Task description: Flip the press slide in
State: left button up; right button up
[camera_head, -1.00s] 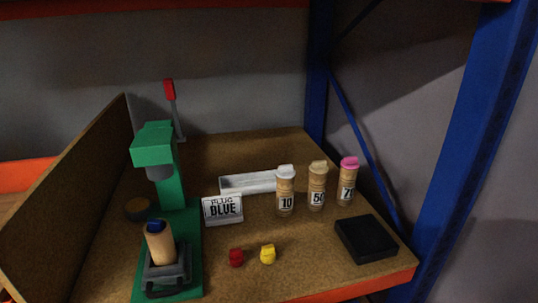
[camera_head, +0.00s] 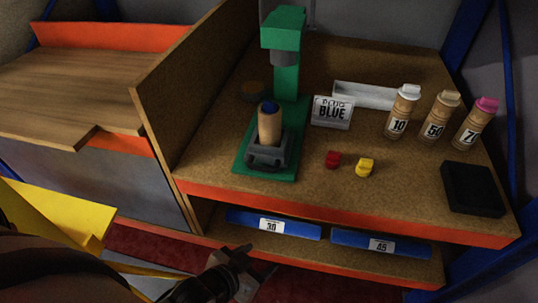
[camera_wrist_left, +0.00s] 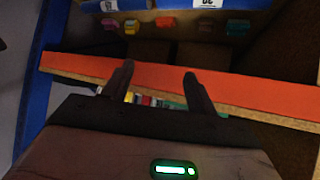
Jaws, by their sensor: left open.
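The green press (camera_head: 287,50) stands on the workbench. Its slide (camera_head: 268,153), a dark grey carriage at the front of the green base, holds an upright wooden cylinder (camera_head: 270,127) with a blue plug on top. The slide sits forward of the press head, not under it. My left gripper (camera_head: 250,268) is low in front of the bench, below its orange front edge and well short of the slide. Its two fingers (camera_wrist_left: 158,82) are apart with nothing between them in the left wrist view. My right gripper does not show.
A "BLUE" sign (camera_head: 332,112), a red plug (camera_head: 333,159) and a yellow plug (camera_head: 365,168) lie right of the press. Three labelled bottles (camera_head: 438,117) and a black pad (camera_head: 472,188) are farther right. The orange bench edge (camera_head: 350,211) and blue bins (camera_head: 275,225) lie near my gripper.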

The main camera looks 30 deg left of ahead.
aim_at(276, 157)
jog(key=u, duration=2.8)
jog(key=k, duration=0.8)
jog(key=z, duration=2.2)
jog(key=i, duration=0.5)
